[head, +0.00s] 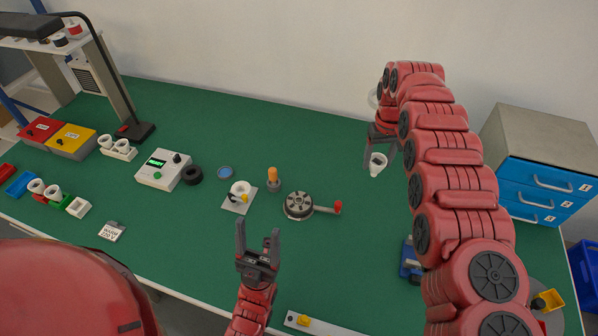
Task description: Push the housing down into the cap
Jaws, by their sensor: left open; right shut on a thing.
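My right gripper (383,146) is shut on a white cup-shaped piece, which looks like the housing (377,162). It holds the piece over the right part of the green table, well to the right of the clamp fixture (233,206). The two white parts are far apart. My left gripper (257,243) is open and empty, its fingers pointing up the picture, in front of the fixture.
A crank wheel (298,205) with a red knob and an orange-topped post (273,178) stand right of the fixture. A tester box (162,171) reading READY, a black ring (192,175) and a blue disc (225,172) are left. A blue drawer unit (543,185) stands far right.

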